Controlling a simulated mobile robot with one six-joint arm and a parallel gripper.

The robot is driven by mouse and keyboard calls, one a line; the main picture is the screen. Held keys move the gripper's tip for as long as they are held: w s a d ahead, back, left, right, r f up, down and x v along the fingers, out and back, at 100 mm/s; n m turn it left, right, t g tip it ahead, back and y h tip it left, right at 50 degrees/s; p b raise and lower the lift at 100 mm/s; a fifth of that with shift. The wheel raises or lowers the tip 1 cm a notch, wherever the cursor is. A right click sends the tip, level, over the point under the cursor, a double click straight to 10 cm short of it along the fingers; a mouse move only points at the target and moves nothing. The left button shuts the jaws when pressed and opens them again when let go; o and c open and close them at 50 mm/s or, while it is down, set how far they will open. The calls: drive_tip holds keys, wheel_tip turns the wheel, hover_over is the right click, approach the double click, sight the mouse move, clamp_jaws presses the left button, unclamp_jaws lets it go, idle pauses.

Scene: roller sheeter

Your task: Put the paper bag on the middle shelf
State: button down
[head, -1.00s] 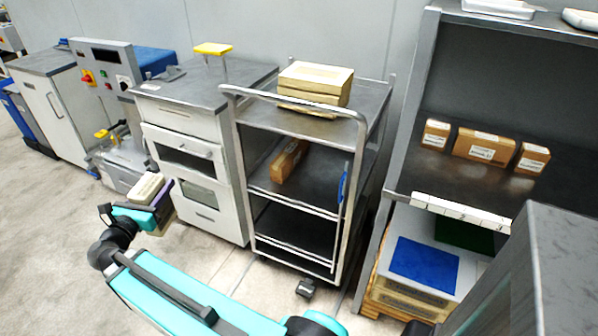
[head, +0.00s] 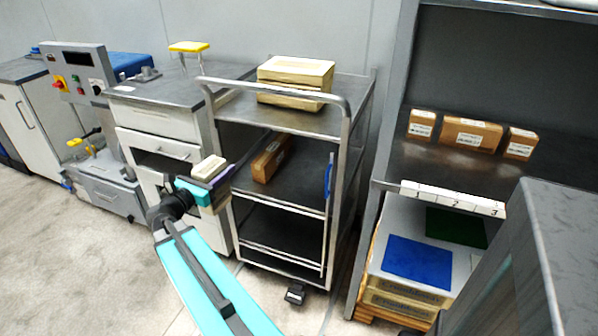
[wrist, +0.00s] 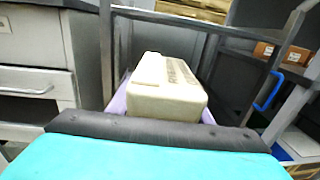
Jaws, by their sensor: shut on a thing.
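A cream, block-shaped paper bag (head: 209,166) with printing on top is held in my gripper (head: 214,182). In the wrist view the bag (wrist: 166,84) lies between purple finger pads, and its lower part is hidden by my gripper. The metal trolley has top, middle and bottom shelves. Its middle shelf (head: 306,185) carries a brown box (head: 271,158) toward the left, with bare surface to the right. My gripper is at the trolley's left front, in front of the post, at about middle-shelf height in the picture.
A stack of cream packages (head: 295,80) sits on the trolley's top shelf. The trolley's bent handle (head: 280,88) and uprights frame the shelf opening. A white drawer cabinet (head: 155,130) stands close on the left. A rack with small brown boxes (head: 470,133) stands on the right.

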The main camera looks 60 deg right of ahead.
drive_tip(key=s+d+f+m+g+b, duration=0.1)
drive_tip(key=s+d+f+g+b, duration=0.1)
drive_tip(key=s+d, duration=0.5)
drive_tip(key=s+d+f+m+g+y+b, duration=0.1)
drive_tip(key=s+d+f+m+g+b, duration=0.1)
drive_tip(key=s+d, duration=0.6)
drive_tip(key=s+f+g+b, duration=0.1)
drive_tip(key=s+b, duration=0.1)
drive_tip(key=shift+f+b, duration=0.15)
drive_tip(key=shift+b, duration=0.15)
drive_tip(key=shift+d, duration=0.1)
drive_tip(key=b+x, duration=0.1)
drive_tip(key=x, duration=1.5)
drive_tip(key=shift+s+d, duration=0.25)
drive_tip(key=shift+s, duration=0.05)
drive_tip(key=shift+s+d+f+b, duration=0.1)
drive_tip(key=shift+d+f+b, duration=0.2)
drive_tip(key=shift+f, duration=0.55)
drive_tip(key=shift+s+d+f+b, duration=0.1)
drive_tip(key=shift+d+f+b, duration=0.15)
drive_tip(key=shift+f, duration=0.75)
